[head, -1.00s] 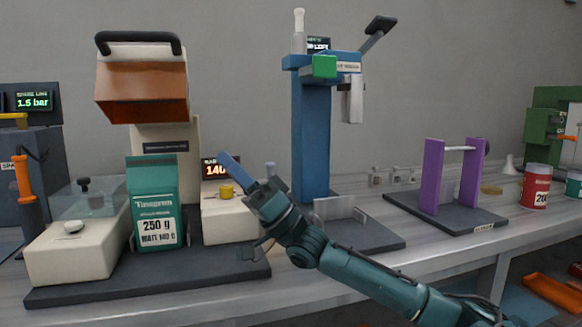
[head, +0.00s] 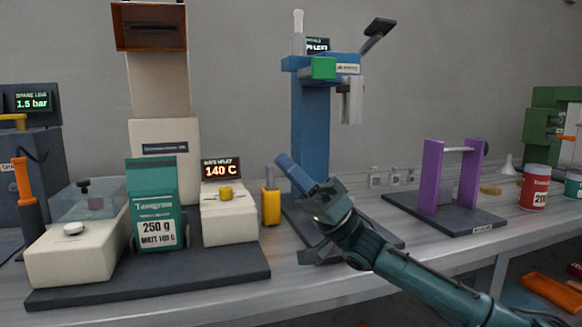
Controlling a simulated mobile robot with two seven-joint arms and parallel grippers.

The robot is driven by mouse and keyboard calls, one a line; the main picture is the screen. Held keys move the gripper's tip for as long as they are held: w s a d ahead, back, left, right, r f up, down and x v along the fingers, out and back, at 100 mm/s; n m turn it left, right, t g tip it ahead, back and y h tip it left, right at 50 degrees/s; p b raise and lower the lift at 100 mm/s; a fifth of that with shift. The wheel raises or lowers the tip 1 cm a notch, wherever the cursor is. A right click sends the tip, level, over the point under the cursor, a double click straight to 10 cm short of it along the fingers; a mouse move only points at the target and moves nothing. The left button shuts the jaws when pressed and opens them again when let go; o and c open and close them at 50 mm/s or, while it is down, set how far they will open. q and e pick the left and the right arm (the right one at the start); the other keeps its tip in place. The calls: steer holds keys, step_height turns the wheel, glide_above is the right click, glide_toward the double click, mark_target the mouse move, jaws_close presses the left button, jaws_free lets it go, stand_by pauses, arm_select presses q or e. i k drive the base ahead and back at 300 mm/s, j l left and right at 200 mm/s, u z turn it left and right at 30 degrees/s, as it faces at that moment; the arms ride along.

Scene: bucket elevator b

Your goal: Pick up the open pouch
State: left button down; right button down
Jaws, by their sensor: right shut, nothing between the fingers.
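The pouch (head: 154,203) is teal with a white label reading 250 g. It stands upright on the dark base plate (head: 230,270), between two cream units, and its front shows clear of any gripper. I cannot see into its top from here. My right gripper (head: 287,166) is shut and empty. It is well to the right of the pouch, in front of the blue stand, and touches nothing that I can make out. My left gripper is not in view.
A cream heater box (head: 228,218) with a yellow knob is right of the pouch; a cream unit with a clear cover (head: 85,225) is left. A yellow-handled tool (head: 270,205) stands nearby.

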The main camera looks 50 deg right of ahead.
mark_target(153, 188)
steer(key=k, duration=1)
